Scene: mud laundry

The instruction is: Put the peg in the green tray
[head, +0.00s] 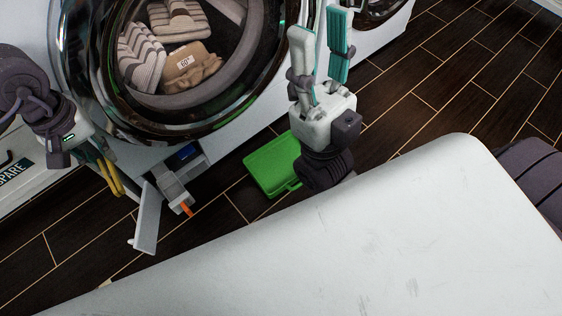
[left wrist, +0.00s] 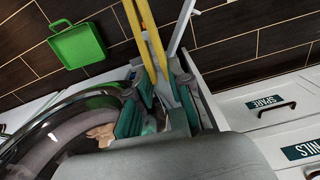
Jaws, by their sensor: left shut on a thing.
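A yellow peg with two long prongs (head: 114,180) is held by my left gripper (head: 104,160) at the left of the head view. In the left wrist view the peg (left wrist: 153,38) runs up from between the teal fingers of my left gripper (left wrist: 163,88), its near end hidden between them. The green tray (head: 265,166) lies on the floor right of the peg, partly covered by my right wrist in the head view. It also shows at the upper left of the left wrist view (left wrist: 78,46). My right gripper (head: 319,30) is open and empty, its fingers apart.
A washing machine with a round opening (head: 75,60) holds striped and tan cloths (head: 190,65). A small open compartment (head: 175,185) with a grey flap (head: 148,217) juts out between peg and tray. Labelled drawers (left wrist: 265,110) stand beside. Dark floor surrounds the tray.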

